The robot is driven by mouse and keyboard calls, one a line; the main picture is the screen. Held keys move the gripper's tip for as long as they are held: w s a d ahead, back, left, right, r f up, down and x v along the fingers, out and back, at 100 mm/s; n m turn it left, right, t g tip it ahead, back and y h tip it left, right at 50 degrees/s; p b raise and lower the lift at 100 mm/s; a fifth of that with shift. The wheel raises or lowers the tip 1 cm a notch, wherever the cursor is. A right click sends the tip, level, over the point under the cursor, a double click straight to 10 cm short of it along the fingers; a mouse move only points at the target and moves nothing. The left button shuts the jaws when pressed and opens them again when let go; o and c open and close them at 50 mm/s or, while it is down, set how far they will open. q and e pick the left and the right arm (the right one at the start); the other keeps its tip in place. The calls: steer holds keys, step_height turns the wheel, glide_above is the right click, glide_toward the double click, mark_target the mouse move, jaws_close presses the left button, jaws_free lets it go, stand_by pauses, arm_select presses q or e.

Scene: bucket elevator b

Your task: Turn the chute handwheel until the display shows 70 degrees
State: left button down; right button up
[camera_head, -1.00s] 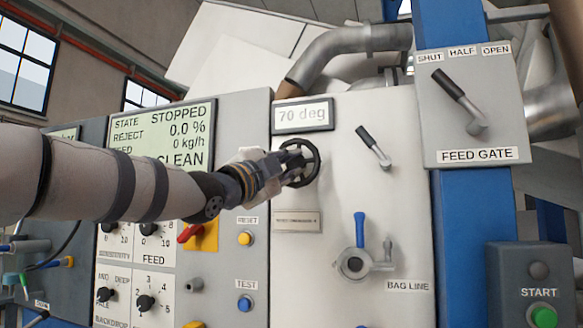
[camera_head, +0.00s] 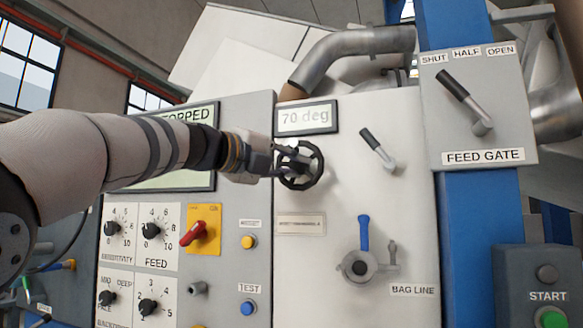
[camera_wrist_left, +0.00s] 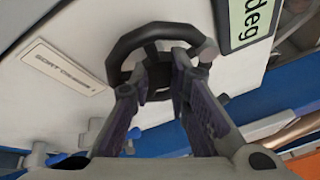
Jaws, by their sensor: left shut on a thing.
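The chute handwheel (camera_head: 320,165) is a black ring with a hub on the white panel. Above it, the display (camera_head: 307,118) reads 70 deg. My left gripper (camera_head: 287,163) reaches in from the left and is shut on the handwheel. In the left wrist view, the two fingers (camera_wrist_left: 158,75) reach up to the middle of the handwheel (camera_wrist_left: 150,33), inside its rim. Part of the display (camera_wrist_left: 247,18) shows there at the upper right. The exact finger contact is partly hidden. My right gripper is not in view.
Right of the wheel are a black-handled lever (camera_head: 378,148) and the feed gate box (camera_head: 474,110). Below are the blue bag line handle (camera_head: 364,232) and a small label plate (camera_head: 300,225). My left arm covers much of the status screen (camera_head: 198,116).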

arm_select(q)
steer(key=shift+r+m, duration=0.15)
steer(key=shift+m, duration=0.45)
steer(key=c, duration=1.8)
jaws_free()
steer(key=shift+d, duration=0.1)
steer(key=v, duration=1.2)
steer(key=shift+r, duration=0.35)
